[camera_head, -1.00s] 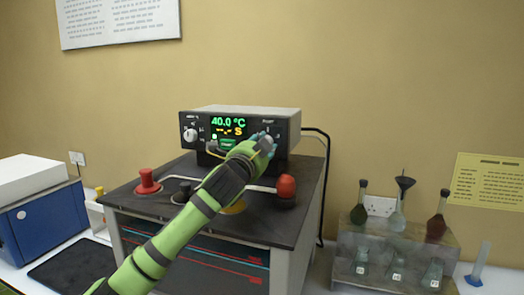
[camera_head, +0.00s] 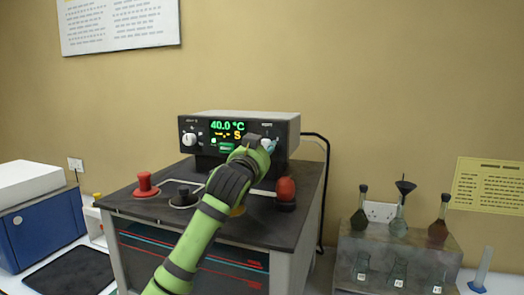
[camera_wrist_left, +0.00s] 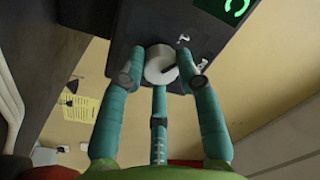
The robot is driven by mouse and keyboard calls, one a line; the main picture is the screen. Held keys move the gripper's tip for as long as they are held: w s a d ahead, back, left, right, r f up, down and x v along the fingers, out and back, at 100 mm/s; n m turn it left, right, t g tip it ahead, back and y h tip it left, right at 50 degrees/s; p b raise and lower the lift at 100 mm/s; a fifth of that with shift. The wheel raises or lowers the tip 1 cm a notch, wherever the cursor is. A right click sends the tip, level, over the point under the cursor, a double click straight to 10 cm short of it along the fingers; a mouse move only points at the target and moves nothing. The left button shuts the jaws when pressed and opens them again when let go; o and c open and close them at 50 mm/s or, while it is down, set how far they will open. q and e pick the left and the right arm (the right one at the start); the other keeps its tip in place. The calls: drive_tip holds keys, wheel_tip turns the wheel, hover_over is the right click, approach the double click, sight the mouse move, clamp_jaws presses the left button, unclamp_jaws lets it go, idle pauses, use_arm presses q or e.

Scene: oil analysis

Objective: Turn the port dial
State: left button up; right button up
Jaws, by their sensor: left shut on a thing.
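My left gripper (camera_head: 271,147) is at the right end of the front panel of the control box (camera_head: 268,118). In the left wrist view its teal fingers are shut on a round white dial (camera_wrist_left: 160,64), the port dial, one on each side and a third below. A dark mark on the dial points to the upper right in that view. In the head view the hand hides most of this dial. A second white dial (camera_head: 189,139) is free at the panel's left end. The green display (camera_head: 227,126) reads 40.0 °C. My right gripper is not in view.
The box stands on a dark-topped bench unit (camera_head: 132,205) with red knobs (camera_head: 145,184) (camera_head: 285,190) and a black knob (camera_head: 184,196). A flask rack (camera_head: 350,250) stands right, a blue box (camera_head: 40,230) left. A black cable runs down behind the unit.

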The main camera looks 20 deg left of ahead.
use_arm(q)
drive_tip(key=shift+s+r, duration=0.1)
drive_tip(key=shift+r, duration=0.3)
drive_tip(key=o, duration=1)
drive_tip(key=shift+o, duration=0.8)
drive_tip(key=shift+f, duration=0.1)
drive_tip(key=shift+w+f, duration=0.15)
drive_tip(key=shift+w, duration=0.05)
drive_tip(key=shift+s, duration=0.15)
drive_tip(key=s, duration=1.1)
drive_tip(key=shift+s+f, duration=0.4)
drive_tip(key=shift+f, duration=0.05)
drive_tip(key=shift+d, duration=0.1)
